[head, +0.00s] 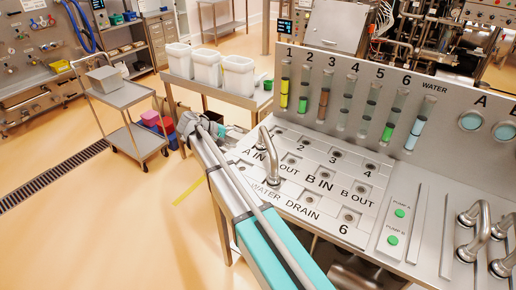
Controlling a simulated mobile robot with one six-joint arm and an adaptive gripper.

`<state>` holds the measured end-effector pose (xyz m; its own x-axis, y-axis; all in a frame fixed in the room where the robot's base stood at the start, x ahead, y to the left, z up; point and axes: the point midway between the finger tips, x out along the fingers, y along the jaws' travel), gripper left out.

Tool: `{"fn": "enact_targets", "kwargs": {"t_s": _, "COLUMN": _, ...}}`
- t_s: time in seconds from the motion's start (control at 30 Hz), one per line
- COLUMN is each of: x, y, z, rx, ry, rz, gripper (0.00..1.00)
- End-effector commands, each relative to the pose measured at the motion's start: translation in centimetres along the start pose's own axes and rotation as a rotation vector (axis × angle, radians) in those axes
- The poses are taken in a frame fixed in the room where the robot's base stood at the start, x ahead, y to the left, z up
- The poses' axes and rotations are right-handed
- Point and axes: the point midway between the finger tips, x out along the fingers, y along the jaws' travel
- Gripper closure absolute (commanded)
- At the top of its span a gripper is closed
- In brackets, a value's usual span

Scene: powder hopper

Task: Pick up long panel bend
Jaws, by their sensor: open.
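A tall curved steel pipe bend (268,155) stands upright on the sloping port panel (300,205), near the A IN label. Two more steel bends, one upper (474,230) and one lower (506,264), sit at the right end of the panel. I cannot tell for certain which of them is the long one. My arm reaches up from the bottom centre along the panel's left edge. My gripper (236,134) is small and partly hidden at the arm's far end, left of the tall bend. It is open and apart from all the bends.
Coloured sight tubes (345,108) line the panel's back. Green pump buttons (400,213) are between the ports and the right-hand bends. White bins (238,76) stand on a table behind. A grey cart (122,96) stands at left. The orange floor at lower left is clear.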

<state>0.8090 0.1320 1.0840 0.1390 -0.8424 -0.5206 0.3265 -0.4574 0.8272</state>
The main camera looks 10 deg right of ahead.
Motion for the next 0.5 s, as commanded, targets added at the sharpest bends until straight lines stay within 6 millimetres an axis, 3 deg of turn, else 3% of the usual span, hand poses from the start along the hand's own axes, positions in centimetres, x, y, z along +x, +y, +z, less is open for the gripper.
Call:
{"fn": "enact_targets", "kwargs": {"t_s": 0.27, "x": 4.3, "y": -1.2, "z": 4.9, "rx": 0.03, "ry": -0.002, "rz": -0.153, "gripper": 0.31}}
{"fn": "enact_targets", "kwargs": {"t_s": 0.5, "x": 9.8, "y": -4.2, "z": 13.3, "rx": 0.114, "ry": 0.004, "rz": -0.447, "gripper": 0.31}}
